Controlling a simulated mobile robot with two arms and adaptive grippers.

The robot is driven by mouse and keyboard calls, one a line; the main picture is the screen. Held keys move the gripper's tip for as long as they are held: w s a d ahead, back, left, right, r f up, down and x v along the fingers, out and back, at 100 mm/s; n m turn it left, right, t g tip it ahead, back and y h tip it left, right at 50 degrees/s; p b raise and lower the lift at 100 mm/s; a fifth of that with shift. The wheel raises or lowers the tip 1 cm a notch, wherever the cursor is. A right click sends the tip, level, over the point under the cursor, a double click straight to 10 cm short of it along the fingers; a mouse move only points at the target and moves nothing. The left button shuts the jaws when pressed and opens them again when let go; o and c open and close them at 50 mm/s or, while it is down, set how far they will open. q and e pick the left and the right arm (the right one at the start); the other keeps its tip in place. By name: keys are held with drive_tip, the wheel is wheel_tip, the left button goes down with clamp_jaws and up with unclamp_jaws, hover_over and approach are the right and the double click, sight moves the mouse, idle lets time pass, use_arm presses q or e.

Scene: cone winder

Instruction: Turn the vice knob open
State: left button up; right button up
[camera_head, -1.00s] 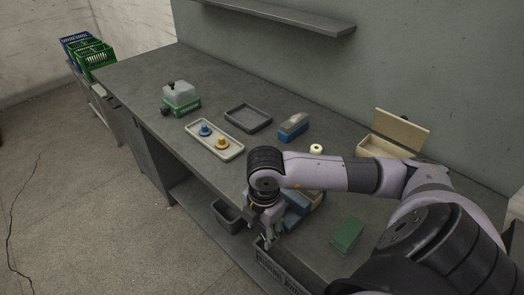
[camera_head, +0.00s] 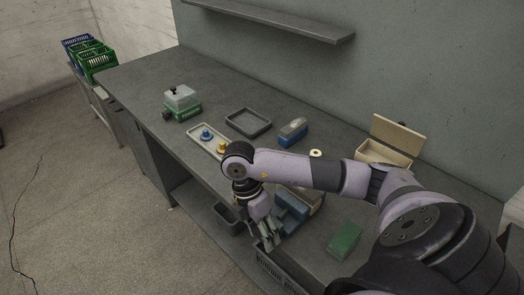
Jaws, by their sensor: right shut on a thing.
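The blue vice (camera_head: 291,209) sits near the front edge of the grey bench, partly behind my right arm. My right gripper (camera_head: 268,241) is at the vice's front left, over the bench's front edge, with its fingers slanting down. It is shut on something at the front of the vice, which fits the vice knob. The knob itself is hidden by the fingers, so its angle cannot be told. My left gripper is not in view.
A green block (camera_head: 344,239) lies right of the vice. A dark crate (camera_head: 277,275) is below the front edge.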

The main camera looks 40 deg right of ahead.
drive_tip(key=shift+w+r+g+p, duration=0.1)
drive_tip(key=shift+w+g+p, duration=0.05)
drive_tip(key=shift+g+p, duration=1.15)
drive_tip(key=shift+g, duration=0.3)
drive_tip(key=o, duration=1.2)
drive_tip(key=shift+c, duration=0.2)
drive_tip(key=v, duration=1.1)
drive_tip(key=shift+w+a+r, duration=0.15)
drive_tip(key=shift+w+r, duration=0.1)
drive_tip(key=shift+r, duration=0.05)
